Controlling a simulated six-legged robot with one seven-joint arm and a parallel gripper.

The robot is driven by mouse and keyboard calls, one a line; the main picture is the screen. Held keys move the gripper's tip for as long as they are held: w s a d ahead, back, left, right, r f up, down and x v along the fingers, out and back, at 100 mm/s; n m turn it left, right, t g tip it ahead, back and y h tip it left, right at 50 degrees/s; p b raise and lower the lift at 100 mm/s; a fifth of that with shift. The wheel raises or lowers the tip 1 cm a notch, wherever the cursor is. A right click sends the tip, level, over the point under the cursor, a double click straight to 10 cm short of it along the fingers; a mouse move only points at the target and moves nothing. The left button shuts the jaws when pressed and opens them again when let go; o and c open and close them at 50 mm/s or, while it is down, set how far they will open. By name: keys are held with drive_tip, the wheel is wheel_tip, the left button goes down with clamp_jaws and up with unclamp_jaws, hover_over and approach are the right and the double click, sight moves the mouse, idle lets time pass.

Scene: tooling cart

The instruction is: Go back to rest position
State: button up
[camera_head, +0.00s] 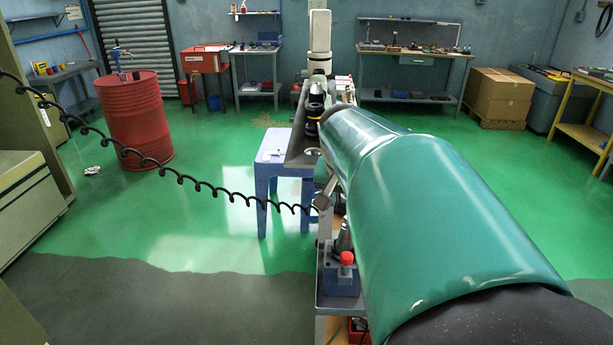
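A large teal link of my own arm (430,205) fills the right and lower right of the view. It reaches from the bottom edge toward the centre. My gripper does not show; it may be hidden behind this link or out of the frame. Whether it holds anything cannot be seen. The tooling cart (326,302) stands at the centre, partly hidden behind my arm. A red-capped tool (346,262) stands in a blue holder on it, and dark tool holders (315,110) stand farther back.
A black coiled cable (160,165) crosses the left side toward the cart. A red drum (135,125), workbenches and cardboard boxes (498,93) stand farther back. Green floor (200,225) is free at the left.

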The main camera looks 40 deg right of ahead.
drive_tip(key=v, duration=0.6)
drive_tip(key=shift+a, duration=0.1)
drive_tip(key=a+f+n+t+y, duration=0.1)
drive_tip(key=a+f+n, duration=0.2)
drive_tip(key=a, duration=0.7)
drive_tip(key=a+f+n+t+y, duration=0.1)
drive_tip(key=a+f+n, duration=0.2)
drive_tip(key=a, duration=0.7)
drive_tip(key=a+f+n+t+y, duration=0.1)
drive_tip(key=a+f+n+y, duration=0.1)
drive_tip(key=a+n, duration=0.4)
drive_tip(key=a+f, duration=0.1)
drive_tip(key=a, duration=0.3)
drive_tip(key=shift+f+n+t, duration=0.3)
drive_tip(key=shift+f, duration=0.05)
drive_tip(key=shift+s, duration=0.1)
drive_tip(key=shift+c, duration=1)
drive_tip(key=shift+d, duration=0.15)
